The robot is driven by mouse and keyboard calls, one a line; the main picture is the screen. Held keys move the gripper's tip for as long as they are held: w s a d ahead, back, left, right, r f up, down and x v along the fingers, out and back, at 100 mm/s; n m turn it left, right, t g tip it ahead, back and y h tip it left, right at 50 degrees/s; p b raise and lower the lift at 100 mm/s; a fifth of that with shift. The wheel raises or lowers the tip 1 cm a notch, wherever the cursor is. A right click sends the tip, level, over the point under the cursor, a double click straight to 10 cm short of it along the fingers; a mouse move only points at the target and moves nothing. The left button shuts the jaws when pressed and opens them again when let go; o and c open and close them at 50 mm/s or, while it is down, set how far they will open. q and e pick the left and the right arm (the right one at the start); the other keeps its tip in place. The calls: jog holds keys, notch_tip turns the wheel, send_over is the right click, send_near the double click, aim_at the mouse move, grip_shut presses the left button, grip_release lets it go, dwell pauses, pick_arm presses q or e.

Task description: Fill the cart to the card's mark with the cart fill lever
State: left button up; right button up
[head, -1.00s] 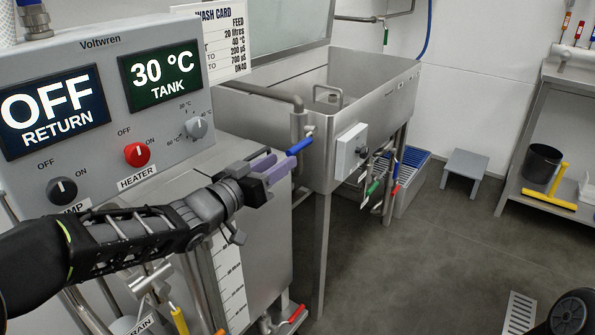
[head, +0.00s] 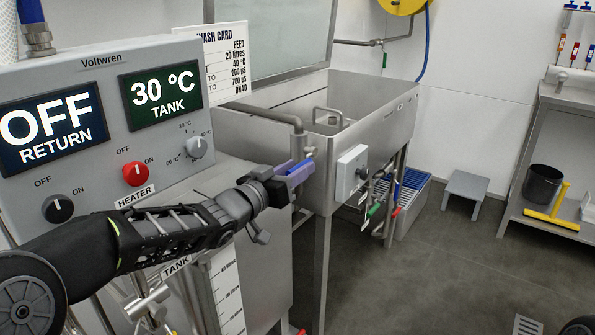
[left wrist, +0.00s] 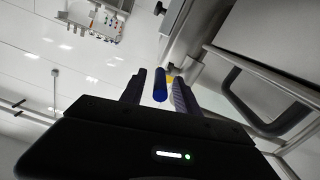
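The blue lever (head: 302,166) sticks out on the pipe at the near end of the steel sink. My left gripper (head: 297,175) is at it with purple fingers apart. In the left wrist view the blue lever (left wrist: 160,85) lies between the two fingers (left wrist: 157,95), with a narrow gap visible on each side. My right gripper is not in view.
The control panel (head: 100,110) shows return OFF and tank 30 °C. The sink (head: 360,110) has a grey box and coloured handles (head: 376,209) on its near side. A grey stool (head: 465,187) and a shelf bench stand right.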

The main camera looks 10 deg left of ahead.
pick_arm(q)
jog(key=shift+w+d, duration=0.15)
jog(key=shift+w, duration=0.2)
jog(key=shift+c, duration=0.6)
grip_shut()
dwell(0.6)
